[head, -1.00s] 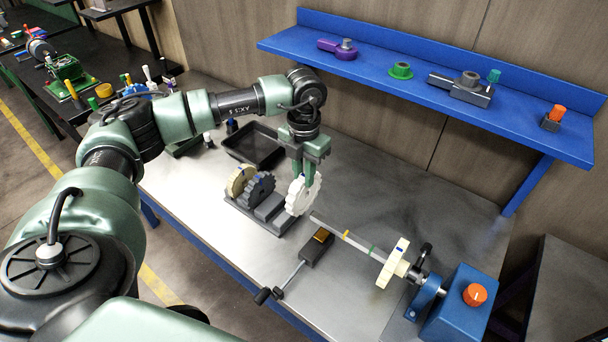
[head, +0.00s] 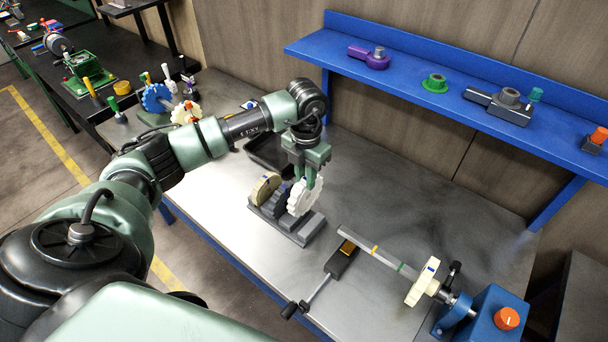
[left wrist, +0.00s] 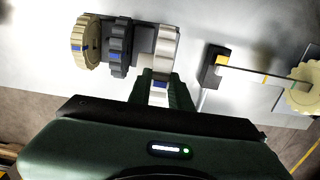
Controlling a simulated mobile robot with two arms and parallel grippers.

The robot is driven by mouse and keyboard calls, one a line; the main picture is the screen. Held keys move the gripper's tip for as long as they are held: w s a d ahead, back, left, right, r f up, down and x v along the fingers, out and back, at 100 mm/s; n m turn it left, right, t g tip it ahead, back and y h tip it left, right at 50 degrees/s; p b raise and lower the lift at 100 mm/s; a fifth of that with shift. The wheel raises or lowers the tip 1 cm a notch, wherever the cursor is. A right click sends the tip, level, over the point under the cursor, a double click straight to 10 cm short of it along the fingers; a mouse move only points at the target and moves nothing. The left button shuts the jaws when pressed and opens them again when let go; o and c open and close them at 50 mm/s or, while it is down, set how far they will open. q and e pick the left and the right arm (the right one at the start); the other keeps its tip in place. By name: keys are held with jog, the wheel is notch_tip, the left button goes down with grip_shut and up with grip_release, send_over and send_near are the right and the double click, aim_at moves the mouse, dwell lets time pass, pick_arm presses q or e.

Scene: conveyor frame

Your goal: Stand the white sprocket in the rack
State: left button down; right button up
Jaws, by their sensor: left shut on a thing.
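The white sprocket (head: 302,199) is upright in my left gripper (head: 308,178), which is shut on its upper rim. It is at the grey rack (head: 312,229), beside a dark blue-grey sprocket (head: 276,202) and a tan sprocket (head: 263,190) that stand in the rack. In the left wrist view the white sprocket (left wrist: 166,46) is seen edge-on past the fingers, to the right of the dark sprocket (left wrist: 119,46) and the tan one (left wrist: 86,46). I cannot tell whether its lower edge is seated in a slot. My right gripper is not in view.
A shaft (head: 372,252) with a cream sprocket (head: 420,283) runs to a blue unit (head: 485,318) at right. A black tray (head: 268,157) lies behind. A blue shelf (head: 460,77) is along the wall.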

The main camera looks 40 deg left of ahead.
pick_arm(q)
jog(key=shift+a+f, duration=0.15)
jog(key=shift+a, duration=0.05)
notch_tip(320, 180, down, 3)
jog(key=b, duration=0.3)
jog(key=shift+a+f, duration=0.15)
notch_tip(320, 180, down, 4)
jog(key=b, duration=0.3)
jog(key=shift+f+b, duration=0.65)
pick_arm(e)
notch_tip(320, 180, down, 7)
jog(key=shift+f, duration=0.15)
pick_arm(q)
jog(key=shift+f, duration=0.2)
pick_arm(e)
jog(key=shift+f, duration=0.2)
pick_arm(q)
jog(key=c, duration=1.2)
grip_release()
